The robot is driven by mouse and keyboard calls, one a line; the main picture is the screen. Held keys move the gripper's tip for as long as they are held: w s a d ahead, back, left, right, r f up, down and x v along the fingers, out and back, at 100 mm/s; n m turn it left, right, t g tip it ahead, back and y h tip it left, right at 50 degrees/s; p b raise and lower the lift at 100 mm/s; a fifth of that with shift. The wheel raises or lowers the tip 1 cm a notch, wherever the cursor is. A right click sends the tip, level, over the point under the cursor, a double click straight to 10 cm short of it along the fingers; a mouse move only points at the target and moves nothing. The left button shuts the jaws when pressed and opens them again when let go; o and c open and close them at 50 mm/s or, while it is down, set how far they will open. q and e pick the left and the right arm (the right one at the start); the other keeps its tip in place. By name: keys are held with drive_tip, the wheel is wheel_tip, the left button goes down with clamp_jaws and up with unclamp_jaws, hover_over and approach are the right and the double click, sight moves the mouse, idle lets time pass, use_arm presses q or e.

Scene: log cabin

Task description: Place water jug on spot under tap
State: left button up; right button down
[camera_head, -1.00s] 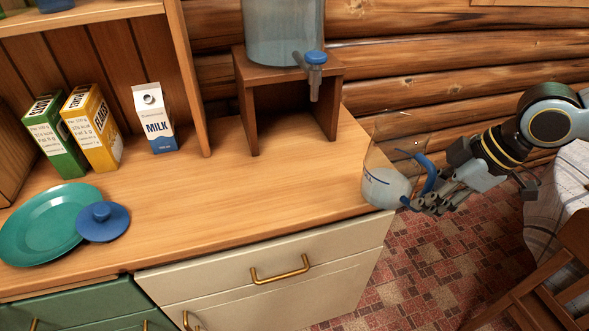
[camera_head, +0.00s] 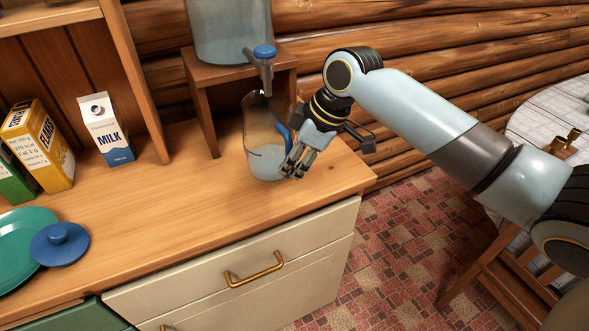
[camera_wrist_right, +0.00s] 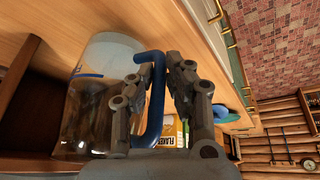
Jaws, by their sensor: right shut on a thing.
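The clear water jug (camera_head: 262,140) with a blue handle stands upright at the counter's right part, in front of the wooden stand; I cannot tell if its base touches the wood. Some liquid shows low in it. My right gripper (camera_head: 298,158) is shut on the jug's blue handle, which shows between the fingers in the right wrist view (camera_wrist_right: 152,100). The tap (camera_head: 265,65) with a blue top hangs from the water dispenser (camera_head: 228,30) on the stand (camera_head: 203,108), just above the jug's rim in the picture. My left gripper is out of view.
A milk carton (camera_head: 107,130) and a yellow flakes box (camera_head: 38,145) stand at the left. A teal plate (camera_head: 22,235) and a blue lid (camera_head: 60,243) lie at the counter's front left. Bare counter (camera_head: 185,215) lies left of the jug.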

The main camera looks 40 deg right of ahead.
wheel_tip(320, 180, down, 2)
drive_tip(key=shift+s+f, duration=0.1)
drive_tip(key=shift+f, duration=0.2)
drive_tip(key=c, duration=1.3)
unclamp_jaws()
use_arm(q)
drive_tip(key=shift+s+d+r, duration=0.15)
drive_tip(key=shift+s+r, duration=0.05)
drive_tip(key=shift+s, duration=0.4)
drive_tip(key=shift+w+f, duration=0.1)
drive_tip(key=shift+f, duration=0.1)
use_arm(e)
drive_tip(key=v, duration=1.2)
drive_tip(key=shift+d, duration=0.1)
